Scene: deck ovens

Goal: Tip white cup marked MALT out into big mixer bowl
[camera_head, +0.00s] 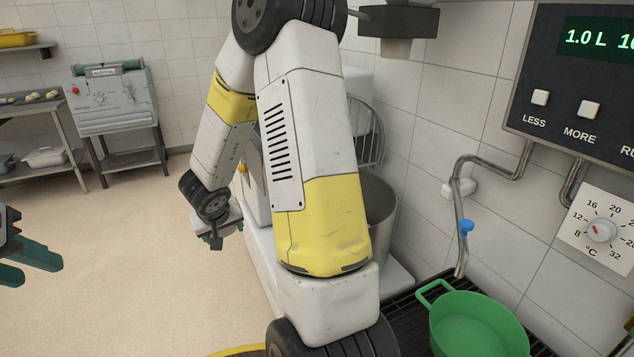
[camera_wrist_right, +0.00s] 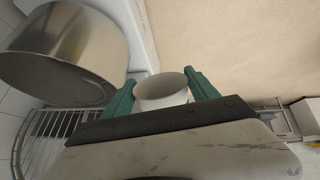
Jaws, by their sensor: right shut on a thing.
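In the right wrist view a white cup (camera_wrist_right: 162,92) sits between the green fingers of my right gripper (camera_wrist_right: 162,88), which is shut on it. I look at its rim; no MALT marking and no contents can be made out. The steel mixer bowl (camera_wrist_right: 68,48) is left of the cup and apart from it. In the head view the bowl (camera_head: 380,208) is partly hidden behind my right arm. My right gripper (camera_head: 220,236) is small beyond the arm, and the cup cannot be made out there. My left gripper (camera_head: 41,272) is at the left edge, open and empty.
The mixer's wire guard (camera_head: 369,135) stands by the bowl. A green tub (camera_head: 478,325) is on a black grate under a water pipe (camera_head: 459,235). A control panel (camera_head: 575,110) hangs on the right wall. A bench machine (camera_head: 110,98) is at the back left. The floor between is clear.

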